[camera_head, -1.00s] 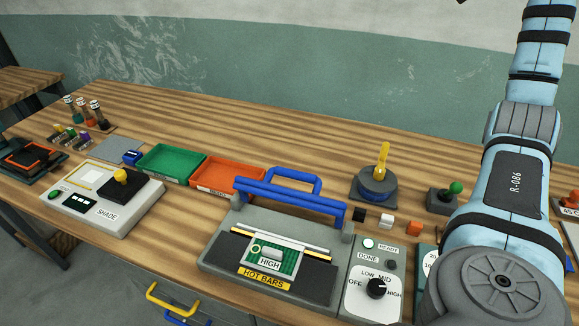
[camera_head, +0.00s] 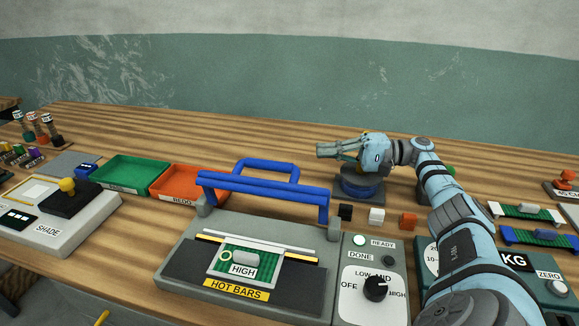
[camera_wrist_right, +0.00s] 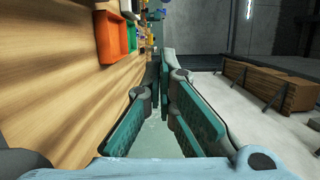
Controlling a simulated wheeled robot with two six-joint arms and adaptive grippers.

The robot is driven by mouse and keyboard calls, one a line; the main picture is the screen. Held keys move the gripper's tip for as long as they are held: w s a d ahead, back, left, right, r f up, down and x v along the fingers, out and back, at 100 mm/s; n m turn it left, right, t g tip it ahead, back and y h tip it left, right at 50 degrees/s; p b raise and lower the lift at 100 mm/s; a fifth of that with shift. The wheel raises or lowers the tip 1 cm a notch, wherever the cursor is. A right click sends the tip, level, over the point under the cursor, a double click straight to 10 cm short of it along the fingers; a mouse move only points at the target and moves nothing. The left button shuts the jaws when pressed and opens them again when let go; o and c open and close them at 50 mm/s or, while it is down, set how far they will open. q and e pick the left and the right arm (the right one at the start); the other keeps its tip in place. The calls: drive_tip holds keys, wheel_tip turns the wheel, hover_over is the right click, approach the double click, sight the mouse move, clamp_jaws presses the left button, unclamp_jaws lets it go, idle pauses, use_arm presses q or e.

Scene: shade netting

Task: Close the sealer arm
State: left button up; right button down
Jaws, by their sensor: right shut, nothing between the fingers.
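The sealer (camera_head: 240,275) is a grey base labelled HOT BARS at the front of the bench. Its blue sealer arm (camera_head: 262,182) stands raised behind the bed, with a blue loop handle (camera_head: 265,167) on its far side. A green piece labelled HIGH (camera_head: 243,261) lies on the bed. My right gripper (camera_head: 320,150) is shut and empty, pointing left, above and behind the sealer arm's right end and apart from it. Its closed fingers also show in the right wrist view (camera_wrist_right: 164,85). My left gripper is not in view.
A control panel (camera_head: 358,300) with a dial joins the sealer's right side. Black, white and orange cubes (camera_head: 376,215) sit behind it. A round blue device (camera_head: 360,184) stands below my right gripper. Green (camera_head: 127,172) and orange (camera_head: 190,182) trays lie left.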

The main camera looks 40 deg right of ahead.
use_arm(q)
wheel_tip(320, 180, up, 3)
drive_tip(key=p, duration=0.2)
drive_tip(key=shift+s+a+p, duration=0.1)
drive_tip(key=shift+p, duration=0.3)
use_arm(e)
drive_tip(key=w+a, duration=0.3)
drive_tip(key=a, duration=0.7)
drive_tip(key=shift+w+a+r, duration=0.15)
drive_tip(key=shift+w+r, duration=0.15)
drive_tip(key=shift+w, duration=0.1)
drive_tip(key=shift+a, duration=0.1)
